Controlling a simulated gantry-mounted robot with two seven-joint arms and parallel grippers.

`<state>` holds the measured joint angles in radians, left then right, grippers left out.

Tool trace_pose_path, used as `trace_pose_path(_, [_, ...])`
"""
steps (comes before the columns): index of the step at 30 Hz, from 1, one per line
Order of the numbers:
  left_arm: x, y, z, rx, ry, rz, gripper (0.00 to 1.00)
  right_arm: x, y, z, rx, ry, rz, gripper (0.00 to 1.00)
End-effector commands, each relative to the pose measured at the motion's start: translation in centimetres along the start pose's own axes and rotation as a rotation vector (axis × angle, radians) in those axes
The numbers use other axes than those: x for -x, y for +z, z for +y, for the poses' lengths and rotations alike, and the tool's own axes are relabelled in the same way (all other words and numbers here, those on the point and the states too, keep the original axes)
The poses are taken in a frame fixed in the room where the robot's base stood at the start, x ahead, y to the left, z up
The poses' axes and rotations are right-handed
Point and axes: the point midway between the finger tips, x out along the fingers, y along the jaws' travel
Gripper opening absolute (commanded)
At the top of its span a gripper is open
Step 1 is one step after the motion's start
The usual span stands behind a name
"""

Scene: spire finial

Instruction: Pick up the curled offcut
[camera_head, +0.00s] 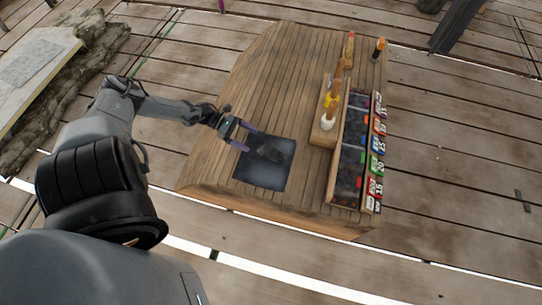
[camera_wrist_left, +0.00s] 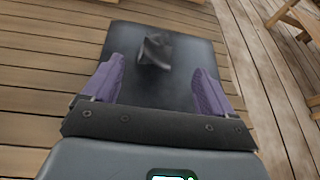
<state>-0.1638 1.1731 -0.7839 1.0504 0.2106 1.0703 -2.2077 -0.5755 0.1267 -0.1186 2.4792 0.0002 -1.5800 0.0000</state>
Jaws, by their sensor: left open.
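The curled offcut (camera_wrist_left: 155,50) is a dark, bent piece lying on a dark square mat (camera_wrist_left: 128,40). In the head view the offcut (camera_head: 270,153) is a small dark shape on the upper part of the mat (camera_head: 262,174). My left gripper (camera_head: 239,135) is open and empty over the mat's upper left edge. In the left wrist view, its two purple fingers (camera_wrist_left: 155,82) stand apart, with the offcut ahead of them and between their lines. The offcut appears clear of both fingers. My right gripper is not in view.
A wooden table (camera_head: 225,110) carries the mat. On its right stand a long compartment box (camera_head: 349,150) with coloured number labels and a wooden block (camera_head: 326,137) with a white and yellow tool. A stone slab (camera_head: 35,65) lies far left.

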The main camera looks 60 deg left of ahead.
Motion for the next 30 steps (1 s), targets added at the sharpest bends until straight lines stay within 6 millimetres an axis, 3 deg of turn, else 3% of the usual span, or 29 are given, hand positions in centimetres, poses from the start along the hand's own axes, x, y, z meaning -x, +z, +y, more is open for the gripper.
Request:
trace_pose_path(9, [-4.3, -0.3, 0.1, -0.001, 0.0, -0.005, 0.86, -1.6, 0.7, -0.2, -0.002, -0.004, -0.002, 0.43])
trace_pose_path(19, [-6.4, -0.4, 0.2, -0.001, -0.001, -0.005, 0.86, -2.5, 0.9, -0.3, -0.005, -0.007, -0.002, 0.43])
trace_pose_path(30, [-10.5, -0.5, 0.5, -0.001, 0.0, -0.005, 0.86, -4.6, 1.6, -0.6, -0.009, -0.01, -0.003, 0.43])
